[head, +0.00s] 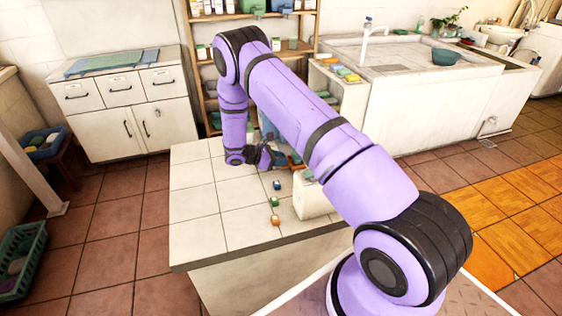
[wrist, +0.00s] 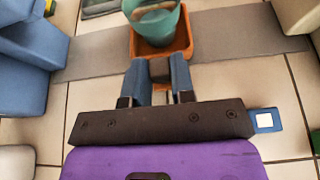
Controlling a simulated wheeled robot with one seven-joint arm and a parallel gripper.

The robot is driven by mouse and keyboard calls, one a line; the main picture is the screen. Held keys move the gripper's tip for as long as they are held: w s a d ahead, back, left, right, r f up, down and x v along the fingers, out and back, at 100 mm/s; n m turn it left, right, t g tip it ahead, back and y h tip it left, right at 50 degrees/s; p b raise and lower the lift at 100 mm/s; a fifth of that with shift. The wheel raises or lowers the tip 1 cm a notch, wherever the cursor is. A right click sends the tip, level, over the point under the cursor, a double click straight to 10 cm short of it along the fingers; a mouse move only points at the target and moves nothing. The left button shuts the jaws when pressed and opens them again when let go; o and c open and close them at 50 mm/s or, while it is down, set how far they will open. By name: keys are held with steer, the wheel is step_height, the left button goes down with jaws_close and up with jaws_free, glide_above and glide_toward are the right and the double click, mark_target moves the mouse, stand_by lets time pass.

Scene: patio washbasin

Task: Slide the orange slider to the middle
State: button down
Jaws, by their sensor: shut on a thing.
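The orange slider (wrist: 184,54) is a shallow orange tray on a grey strip (wrist: 235,52) laid across the tiled counter. A teal cup (wrist: 143,25) with something brownish inside stands in the tray. A bit of orange shows below the handle. In the head view my gripper (head: 268,158) is low over the counter, and part of the orange slider (head: 296,160) shows beside it. My arm hides much of the strip there.
A blue object (wrist: 28,65) stands at the strip's left and a cream object (wrist: 298,15) at its right. The counter's left part is clear.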

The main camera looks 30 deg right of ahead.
steer(key=c, duration=1)
jaws_free()
steer(key=shift+o, duration=0.2)
steer(key=v, duration=1.1)
